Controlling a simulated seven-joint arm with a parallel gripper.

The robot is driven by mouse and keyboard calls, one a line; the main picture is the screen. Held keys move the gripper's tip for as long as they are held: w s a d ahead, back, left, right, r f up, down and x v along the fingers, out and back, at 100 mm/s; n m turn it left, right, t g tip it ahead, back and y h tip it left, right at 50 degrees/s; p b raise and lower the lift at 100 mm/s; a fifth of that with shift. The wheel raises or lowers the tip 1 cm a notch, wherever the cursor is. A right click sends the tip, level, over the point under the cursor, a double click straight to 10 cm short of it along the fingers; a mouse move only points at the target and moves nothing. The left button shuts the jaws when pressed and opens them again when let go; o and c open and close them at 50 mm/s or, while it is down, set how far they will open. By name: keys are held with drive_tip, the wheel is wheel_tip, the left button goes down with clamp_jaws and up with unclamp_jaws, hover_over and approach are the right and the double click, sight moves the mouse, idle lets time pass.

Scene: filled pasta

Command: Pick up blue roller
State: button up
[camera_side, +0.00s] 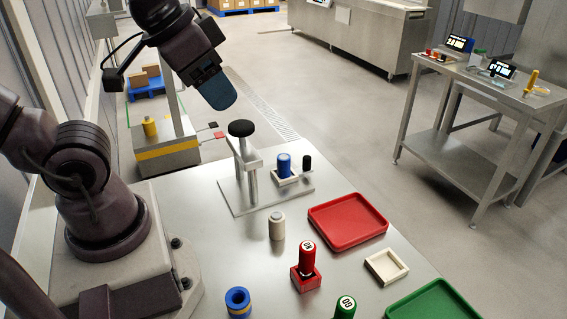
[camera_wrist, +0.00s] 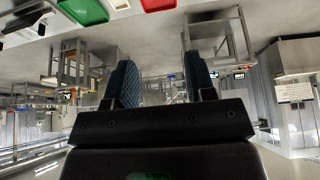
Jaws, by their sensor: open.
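A blue cylinder (camera_side: 284,164) stands upright in a small white holder (camera_side: 294,178) on the press stand, beside a smaller black cylinder (camera_side: 307,163). Another blue piece, round with a dark hole in its top and a yellow band (camera_side: 238,302), stands at the table's front. I cannot tell for sure which is the blue roller. My gripper (camera_side: 217,92) is raised above and behind the table, up and left of the press, touching nothing. In the wrist view my gripper (camera_wrist: 160,68) shows its two blue padded fingers apart with nothing between them; neither blue piece shows there.
The press (camera_side: 253,185) has a black knob. A pale cylinder (camera_side: 277,226), a red stamp (camera_side: 307,260) and a green stamp (camera_side: 345,307) stand nearby. A red tray (camera_side: 348,221), an empty white tray (camera_side: 386,266) and a green tray (camera_side: 435,302) lie to the right.

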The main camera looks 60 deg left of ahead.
drive_tip(key=shift+o, duration=0.5)
drive_tip(key=shift+o, duration=1.1)
